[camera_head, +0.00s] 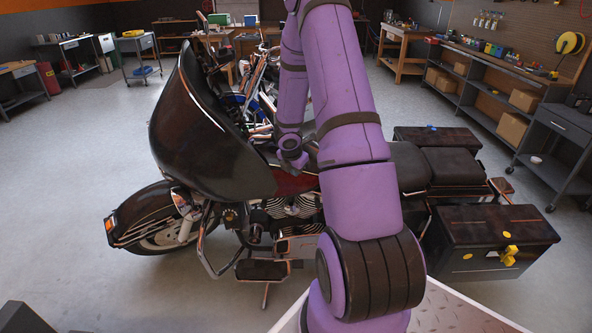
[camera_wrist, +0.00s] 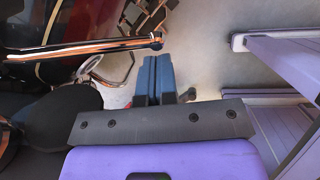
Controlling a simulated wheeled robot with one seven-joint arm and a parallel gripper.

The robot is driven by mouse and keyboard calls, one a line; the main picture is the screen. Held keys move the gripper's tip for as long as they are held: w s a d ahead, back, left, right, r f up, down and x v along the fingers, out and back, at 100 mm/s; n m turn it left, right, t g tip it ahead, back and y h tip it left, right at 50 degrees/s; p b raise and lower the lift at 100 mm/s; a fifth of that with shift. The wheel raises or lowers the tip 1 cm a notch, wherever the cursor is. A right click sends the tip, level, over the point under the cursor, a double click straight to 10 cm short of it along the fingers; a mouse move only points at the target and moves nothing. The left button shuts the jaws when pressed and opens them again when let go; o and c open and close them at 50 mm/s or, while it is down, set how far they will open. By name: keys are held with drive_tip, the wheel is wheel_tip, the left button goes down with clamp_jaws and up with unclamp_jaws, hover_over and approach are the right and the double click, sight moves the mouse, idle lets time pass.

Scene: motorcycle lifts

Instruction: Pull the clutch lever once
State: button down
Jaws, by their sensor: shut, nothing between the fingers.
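In the wrist view my gripper (camera_wrist: 156,64) shows two blue fingers pressed together, with nothing between them. A slim chrome lever (camera_wrist: 95,46) with a rounded end, which looks like the clutch lever, comes in from the left. Its end lies just above the fingertips in the picture; I cannot tell whether they touch. A dark rounded shape, perhaps the handlebar grip (camera_wrist: 50,115), is at the lower left. In the head view the black motorcycle (camera_head: 205,130) stands side-on, its front to the left. My purple arm covers its middle, and I cannot make out the lever or fingers there.
The large front fairing (camera_head: 195,125) and the seat (camera_head: 405,165) flank my arm. Black side cases (camera_head: 490,225) are at the rear right. Workbenches and shelves (camera_head: 500,85) line the walls. The grey floor (camera_head: 60,190) at the left is clear.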

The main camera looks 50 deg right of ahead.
drive_tip(key=shift+d, duration=0.15)
drive_tip(key=shift+s+d+r+n+t, duration=0.1)
drive_tip(key=shift+s+d+r+n, duration=0.1)
drive_tip(key=shift+d+n, duration=0.5)
drive_tip(key=shift+s+d+r+n+t, duration=0.15)
drive_tip(key=shift+d+n, duration=0.4)
drive_tip(key=shift+d, duration=0.3)
drive_tip(key=shift+s+d+r+n+t, duration=0.1)
drive_tip(key=shift+s+d+n, duration=0.1)
drive_tip(key=shift+d+n, duration=0.5)
drive_tip(key=shift+d, duration=0.1)
